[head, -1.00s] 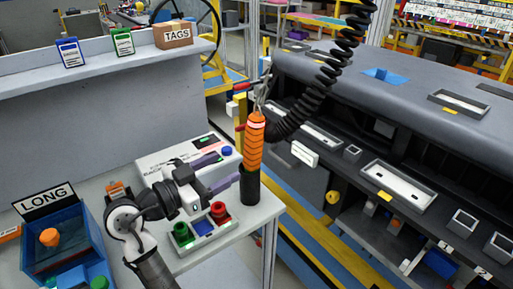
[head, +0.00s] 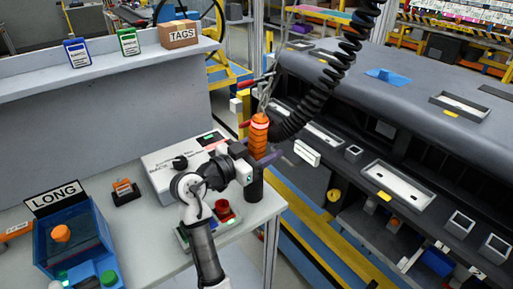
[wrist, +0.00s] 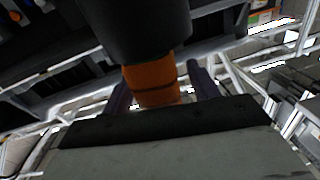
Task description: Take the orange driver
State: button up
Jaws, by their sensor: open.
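The orange driver (head: 259,137) stands upright in a dark holder (head: 256,185) at the bench's right edge, below a black coiled cord. My gripper (head: 262,160) is level with the driver's lower part, above the holder, and partly hides it. In the wrist view, the orange driver (wrist: 152,80) lies between the two purple fingers of my gripper (wrist: 162,88). The fingers are open, one on each side, and I cannot tell whether either touches it. The dark holder (wrist: 135,28) fills the top of that view.
A white box (head: 180,160) and a tray with a red knob (head: 223,208) are close to my arm. A blue LONG bin (head: 75,240) stands at left. The grey dashboard (head: 400,100) is at right, beyond a gap. The coiled cord (head: 325,75) hangs above.

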jog(key=shift+c, duration=0.4)
grip_shut()
jog(key=shift+r, duration=0.1)
